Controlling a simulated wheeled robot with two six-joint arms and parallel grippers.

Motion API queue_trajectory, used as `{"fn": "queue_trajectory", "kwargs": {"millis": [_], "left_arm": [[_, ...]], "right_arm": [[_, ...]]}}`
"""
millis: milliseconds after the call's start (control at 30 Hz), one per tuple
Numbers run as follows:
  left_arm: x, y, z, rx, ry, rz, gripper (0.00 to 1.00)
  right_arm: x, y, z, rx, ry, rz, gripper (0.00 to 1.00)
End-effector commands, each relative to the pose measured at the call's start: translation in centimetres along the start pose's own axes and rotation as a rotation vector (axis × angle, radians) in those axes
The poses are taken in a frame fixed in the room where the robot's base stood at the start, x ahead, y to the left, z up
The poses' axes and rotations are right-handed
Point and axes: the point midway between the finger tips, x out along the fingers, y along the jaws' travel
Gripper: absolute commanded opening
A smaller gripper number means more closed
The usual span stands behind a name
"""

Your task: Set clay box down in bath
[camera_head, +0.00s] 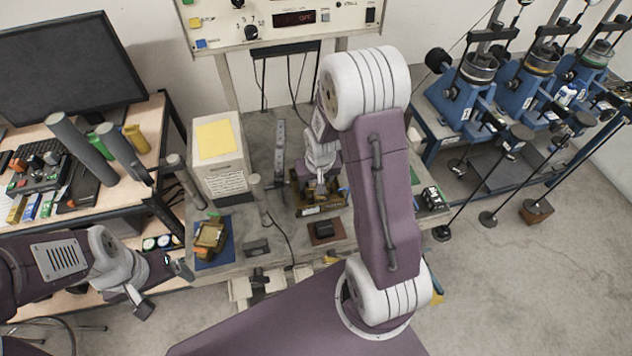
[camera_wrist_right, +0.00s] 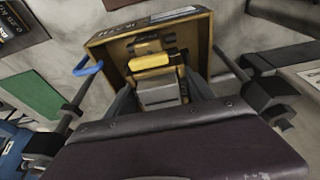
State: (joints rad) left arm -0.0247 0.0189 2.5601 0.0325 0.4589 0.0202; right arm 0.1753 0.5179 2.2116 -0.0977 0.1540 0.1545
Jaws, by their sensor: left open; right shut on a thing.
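The bath appears to be the brown open-topped box (camera_head: 311,211) on the bench, with a blue piece at its edge. It fills the upper middle of the right wrist view (camera_wrist_right: 112,48). My right gripper (camera_head: 320,186) points down into it, shut on what looks like the clay box, a small yellow-and-grey block (camera_wrist_right: 152,61) between its fingers. The block is inside the bath's walls; whether it touches the floor is hidden. My left gripper (camera_head: 163,288) is open and empty at the lower left, apart from the bench.
A brass-coloured box (camera_head: 209,236) sits on a blue mat (camera_head: 213,261) left of the bath. A dark block (camera_head: 323,229) lies on a red-brown mat in front. A white box (camera_head: 218,150) stands behind left. Blue presses (camera_head: 455,100) stand at the right.

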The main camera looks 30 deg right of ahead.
Motion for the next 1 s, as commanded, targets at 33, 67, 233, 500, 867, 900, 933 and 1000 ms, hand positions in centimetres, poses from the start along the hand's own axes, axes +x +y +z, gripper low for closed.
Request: {"fn": "queue_trajectory", "kwargs": {"millis": [33,67,233,500,867,900,933,1000], "left_arm": [[0.1,0.0,0.0,0.0,0.0,0.0,0.87],[0.1,0.0,0.0,0.0,0.0,0.0,0.87],[0.2,0.0,0.0,0.0,0.0,0.0,0.87],[0.3,0.0,0.0,0.0,0.0,0.0,0.87],[0.4,0.0,0.0,0.0,0.0,0.0,0.87],[0.4,0.0,0.0,0.0,0.0,0.0,0.87],[0.4,0.0,0.0,0.0,0.0,0.0,0.87],[0.4,0.0,0.0,0.0,0.0,0.0,0.87]], "right_arm": [[0.4,0.0,0.7,0.0,-0.019,0.001,0.04],[0.4,0.0,0.8,0.0,-0.021,0.001,0.04],[0.5,0.0,1.0,0.0,-0.026,0.002,0.87],[-1.3,0.0,0.9,0.002,-0.022,0.001,0.87],[-8.2,0.0,0.4,0.001,0.002,0.0,0.87],[-8.6,0.0,0.4,0.001,0.001,0.0,0.87],[-8.8,0.0,0.4,0.001,0.002,0.0,0.87],[-9.2,0.1,0.4,0.0,0.001,0.0,0.87]]}}
